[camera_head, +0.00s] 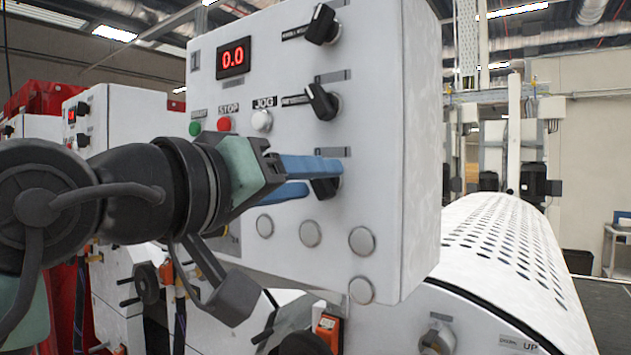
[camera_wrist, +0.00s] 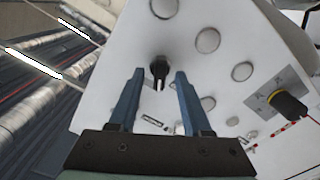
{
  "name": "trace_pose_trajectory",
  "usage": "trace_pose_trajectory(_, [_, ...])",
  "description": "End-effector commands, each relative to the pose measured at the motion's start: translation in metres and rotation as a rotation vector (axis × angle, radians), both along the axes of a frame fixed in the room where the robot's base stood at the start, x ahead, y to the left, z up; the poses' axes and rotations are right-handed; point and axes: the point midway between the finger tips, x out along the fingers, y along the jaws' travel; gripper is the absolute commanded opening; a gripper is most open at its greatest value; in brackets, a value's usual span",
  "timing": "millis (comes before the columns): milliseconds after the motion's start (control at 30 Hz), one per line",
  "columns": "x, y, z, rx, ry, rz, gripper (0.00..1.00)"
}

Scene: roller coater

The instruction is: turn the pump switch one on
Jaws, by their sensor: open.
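A white control box (camera_head: 390,150) carries several black rotary knobs in a column on its right side. The upper knob (camera_head: 322,24) and middle knob (camera_head: 322,101) are clear of my gripper. The lower knob (camera_head: 326,188) is partly hidden behind my gripper (camera_head: 322,178). Its blue fingers are apart and empty, pointing at the panel. In the wrist view a black knob (camera_wrist: 159,68) shows between the two fingertips, with gaps on both sides; I cannot tell how deep it sits between them. The labels are too small to read, so I cannot tell which knob is pump switch one.
A red 0.0 display (camera_head: 233,57), a green button (camera_head: 195,128), a red button (camera_head: 224,124) and a white button (camera_head: 261,121) are on the panel. Several round grey caps (camera_head: 310,233) lie below. A perforated white roller cover (camera_head: 510,240) stands at the right.

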Motion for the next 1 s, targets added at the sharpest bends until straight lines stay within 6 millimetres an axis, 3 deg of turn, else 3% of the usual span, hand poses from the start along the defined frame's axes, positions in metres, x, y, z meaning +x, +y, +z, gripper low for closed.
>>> trace_pose_trajectory(200, [-0.0001,-0.0001,0.0001,0.0,0.0,0.0,0.49])
trace_pose_trajectory(500, [0.0002,-0.0001,0.0,0.0,0.0,0.0,0.0])
trace_pose_trajectory(1000, [0.0002,-0.0007,-0.0008,0.034,-0.024,-0.001,0.0])
